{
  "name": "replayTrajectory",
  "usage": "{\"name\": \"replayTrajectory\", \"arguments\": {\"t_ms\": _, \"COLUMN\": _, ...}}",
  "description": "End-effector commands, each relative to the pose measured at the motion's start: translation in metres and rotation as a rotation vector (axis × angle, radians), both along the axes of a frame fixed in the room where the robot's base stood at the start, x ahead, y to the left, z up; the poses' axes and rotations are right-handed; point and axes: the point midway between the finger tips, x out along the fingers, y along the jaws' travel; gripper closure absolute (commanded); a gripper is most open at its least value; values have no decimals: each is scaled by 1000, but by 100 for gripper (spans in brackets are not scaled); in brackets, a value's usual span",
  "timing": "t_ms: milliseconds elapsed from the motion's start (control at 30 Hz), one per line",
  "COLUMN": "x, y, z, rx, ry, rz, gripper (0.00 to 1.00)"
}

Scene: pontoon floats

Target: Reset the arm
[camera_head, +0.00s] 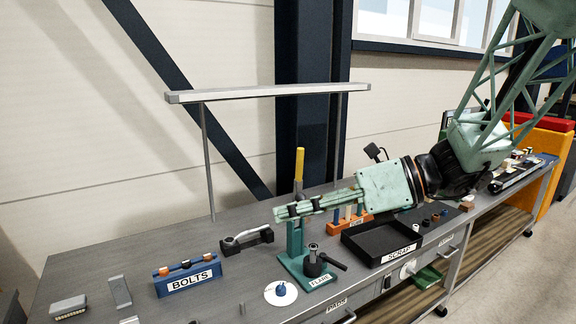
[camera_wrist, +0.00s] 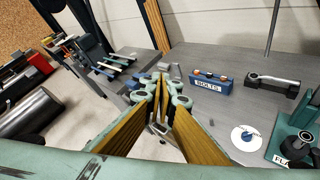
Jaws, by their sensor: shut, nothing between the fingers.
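My arm reaches in from the upper right in the head view. My gripper (camera_head: 282,213) extends level to the left above the bench, its tips just past the green flare stand (camera_head: 292,262). In the wrist view the long fingers of my gripper (camera_wrist: 163,84) run forward and come together. They are shut with nothing between them. The part of the bench right behind the gripper is hidden in the head view.
The grey bench (camera_head: 110,262) holds a blue BOLTS rack (camera_head: 188,275), a wrench on a black holder (camera_head: 247,240), a white disc (camera_head: 281,293) and a black SCRAP tray (camera_head: 383,242). A lamp bar (camera_head: 268,92) on posts stands behind.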

Motion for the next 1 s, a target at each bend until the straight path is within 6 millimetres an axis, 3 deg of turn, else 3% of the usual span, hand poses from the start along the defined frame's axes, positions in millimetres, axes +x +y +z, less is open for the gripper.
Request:
{"name": "replayTrajectory", "arguments": {"t_ms": 467, "x": -98, "y": -3, "z": -16, "rx": -268, "ry": -309, "rz": 305, "gripper": 100}}
{"name": "replayTrajectory", "arguments": {"t_ms": 1000, "x": -186, "y": -40, "z": -41, "rx": -553, "ry": -654, "rz": 678, "gripper": 100}}
